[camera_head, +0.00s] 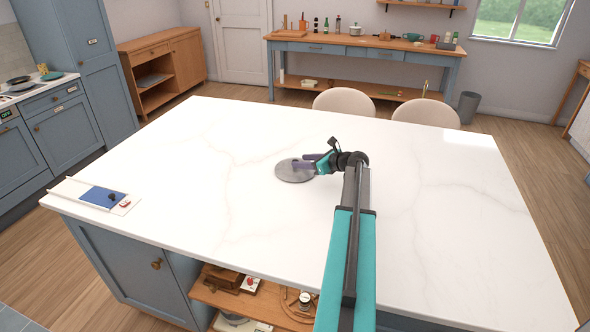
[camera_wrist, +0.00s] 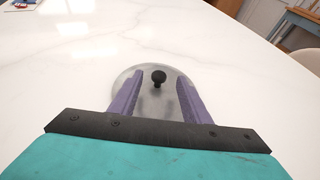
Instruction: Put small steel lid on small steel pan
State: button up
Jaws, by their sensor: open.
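A round grey steel lid (camera_head: 292,175) lies flat on the white island worktop, near its middle. In the wrist view the lid (camera_wrist: 157,102) has a black knob (camera_wrist: 158,76) at its centre. My gripper (camera_head: 301,163) is over the lid, coming from the right. In the wrist view its two purple fingers (camera_wrist: 159,82) are apart, one on each side of the knob, with visible gaps, and hold nothing. I cannot make out a small steel pan for certain. A small steel pot (camera_head: 355,30) stands on the far blue table, but I cannot tell whether it is that pan.
The worktop (camera_head: 190,150) is mostly clear around the lid. A white board with a blue panel (camera_head: 103,197) lies at its left corner. Two chairs (camera_head: 343,101) stand behind the island. A dark pan (camera_head: 18,80) is on the hob at left. Shelves below hold several objects.

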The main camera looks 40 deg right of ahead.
aim_at(295, 160)
jog(key=shift+p+x, duration=0.95)
jog(key=shift+x, duration=1.35)
grip_shut()
jog(key=shift+r, duration=0.2)
jog(key=shift+r+b, duration=1)
jog(key=shift+r, duration=0.6)
jog(key=s+a+b, duration=0.1)
jog(key=s+a, duration=0.1)
jog(key=a, duration=0.2)
jog(key=s+a+r+b, duration=0.1)
jog(key=s+a, duration=0.1)
jog(key=a, duration=0.3)
jog(key=s+a+b, duration=0.2)
jog(key=s+a, duration=0.1)
jog(key=a, duration=0.2)
jog(key=shift+s+a+r, duration=0.1)
jog(key=shift+a+r, duration=0.1)
